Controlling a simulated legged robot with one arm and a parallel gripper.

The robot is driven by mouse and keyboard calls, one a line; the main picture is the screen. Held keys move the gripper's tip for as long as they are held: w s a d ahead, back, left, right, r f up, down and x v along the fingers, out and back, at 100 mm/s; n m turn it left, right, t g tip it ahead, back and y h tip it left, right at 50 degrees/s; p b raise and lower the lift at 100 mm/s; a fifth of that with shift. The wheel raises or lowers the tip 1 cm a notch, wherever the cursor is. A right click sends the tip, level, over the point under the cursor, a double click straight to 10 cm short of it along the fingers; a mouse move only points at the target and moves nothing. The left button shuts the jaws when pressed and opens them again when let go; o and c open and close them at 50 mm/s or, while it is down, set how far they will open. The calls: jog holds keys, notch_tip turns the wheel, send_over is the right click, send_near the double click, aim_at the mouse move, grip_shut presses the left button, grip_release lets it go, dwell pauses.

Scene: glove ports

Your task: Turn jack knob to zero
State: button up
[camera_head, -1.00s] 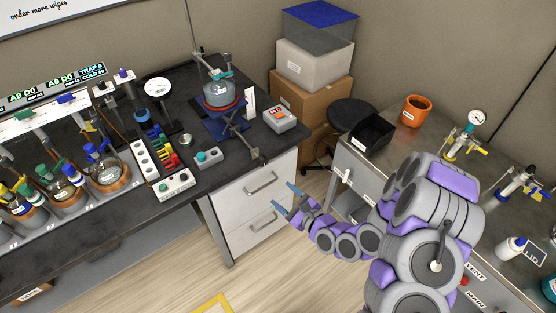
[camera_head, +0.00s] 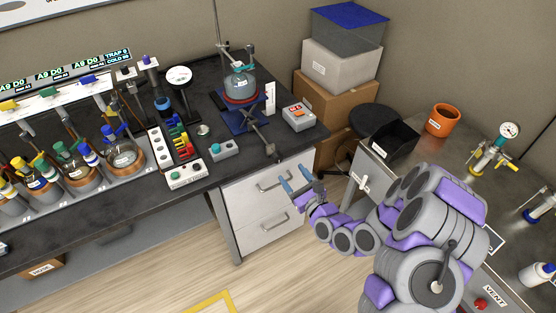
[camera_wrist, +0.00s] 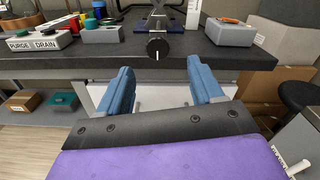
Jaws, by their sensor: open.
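The lab jack (camera_head: 243,118) is blue and stands on the dark bench, bearing a round flask (camera_head: 240,84) in a reddish ring. Its dark round knob (camera_head: 276,156) sticks out past the bench's front edge on a rod. In the wrist view the knob (camera_wrist: 157,49) faces me, with a pale mark running about upright on its face. My gripper (camera_head: 294,178) is open and empty, in front of and below the knob. In the wrist view the blue fingers of my gripper (camera_wrist: 163,82) stand apart, with the knob beyond and between them. No zero mark is readable.
A grey box with a teal button (camera_head: 222,149) and the purge/drain box (camera_head: 186,174) stand left. Drawers (camera_head: 262,203) lie under the bench. A black bin (camera_head: 394,138) is on the right counter.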

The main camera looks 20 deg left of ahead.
aim_at(279, 160)
jog(key=x, duration=0.2)
jog(key=b+x, duration=0.1)
jog(key=x, duration=0.5)
jog(key=shift+s+a+f+b, duration=0.2)
jog(key=shift+s+a+b, duration=0.1)
jog(key=shift+a, duration=0.2)
jog(key=shift+w+a+r, duration=0.1)
jog(key=shift+w+a, duration=0.15)
jog(key=shift+w, duration=0.25)
jog(key=shift+w+d+r, duration=0.15)
jog(key=shift+w+d, duration=0.05)
jog(key=shift+a, duration=0.5)
jog(key=c, duration=0.3)
jog(key=shift+d, duration=0.2)
jog(key=c, duration=0.8)
